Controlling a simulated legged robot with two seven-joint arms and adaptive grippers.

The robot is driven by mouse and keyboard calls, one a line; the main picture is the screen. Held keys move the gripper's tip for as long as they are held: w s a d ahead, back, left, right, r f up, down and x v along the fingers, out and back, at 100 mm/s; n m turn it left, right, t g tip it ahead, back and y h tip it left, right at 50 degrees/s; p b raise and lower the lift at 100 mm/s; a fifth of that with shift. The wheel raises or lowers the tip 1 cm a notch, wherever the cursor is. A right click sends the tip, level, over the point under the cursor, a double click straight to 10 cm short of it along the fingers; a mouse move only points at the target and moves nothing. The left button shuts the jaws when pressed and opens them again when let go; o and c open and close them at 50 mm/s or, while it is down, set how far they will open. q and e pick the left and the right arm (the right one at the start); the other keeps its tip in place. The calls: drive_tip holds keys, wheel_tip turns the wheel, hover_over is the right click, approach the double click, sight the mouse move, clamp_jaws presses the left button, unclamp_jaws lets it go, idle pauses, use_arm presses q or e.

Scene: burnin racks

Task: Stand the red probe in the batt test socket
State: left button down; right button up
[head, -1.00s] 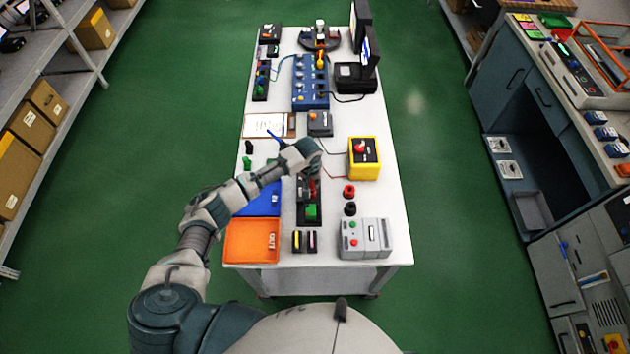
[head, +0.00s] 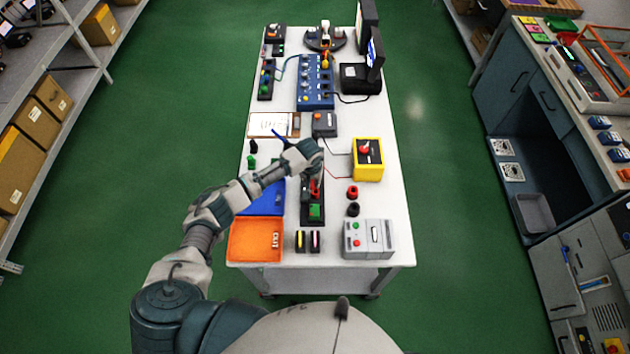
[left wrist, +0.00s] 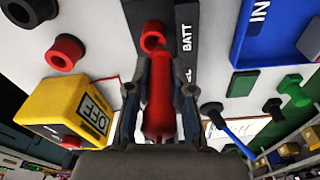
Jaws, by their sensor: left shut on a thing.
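The red probe (left wrist: 160,110) is between the fingers of my left gripper (left wrist: 159,92), which is shut on it. In the left wrist view, a red ring-shaped socket (left wrist: 152,36) shows beside the BATT lettering on a dark panel (left wrist: 186,14). The probe's far end appears close to this socket, but I cannot tell whether they touch. In the head view my left gripper (head: 311,172) is over the dark panel (head: 304,214), and its wrist hides part of the panel. Red (head: 315,188) shows just below the gripper there. My right gripper is not in view.
A yellow box (head: 368,168) with a red knob stands right of the panel, near loose red (head: 352,192) and black (head: 353,209) rings. Blue (head: 266,203) and orange (head: 256,240) trays lie left. A grey box (head: 368,246) is at the front right.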

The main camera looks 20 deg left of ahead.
use_arm(q)
drive_tip(key=shift+a, duration=0.4)
drive_tip(key=shift+d+r+p, duration=0.15)
drive_tip(key=shift+d+p, duration=0.15)
drive_tip(key=shift+p, duration=0.05)
drive_tip(key=shift+d+r+p, duration=0.15)
drive_tip(key=shift+d+p, duration=0.15)
drive_tip(key=shift+d, duration=0.2)
drive_tip(key=shift+d+r, duration=0.1)
drive_tip(key=shift+d, duration=0.25)
drive_tip(key=shift+a, duration=0.4)
drive_tip(key=shift+p, duration=0.35)
drive_tip(key=shift+d, duration=0.25)
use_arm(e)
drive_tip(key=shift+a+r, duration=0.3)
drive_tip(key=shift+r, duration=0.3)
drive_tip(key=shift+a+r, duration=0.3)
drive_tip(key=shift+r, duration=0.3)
use_arm(q)
drive_tip(key=shift+a+f, duration=0.2)
drive_tip(key=shift+f, duration=0.25)
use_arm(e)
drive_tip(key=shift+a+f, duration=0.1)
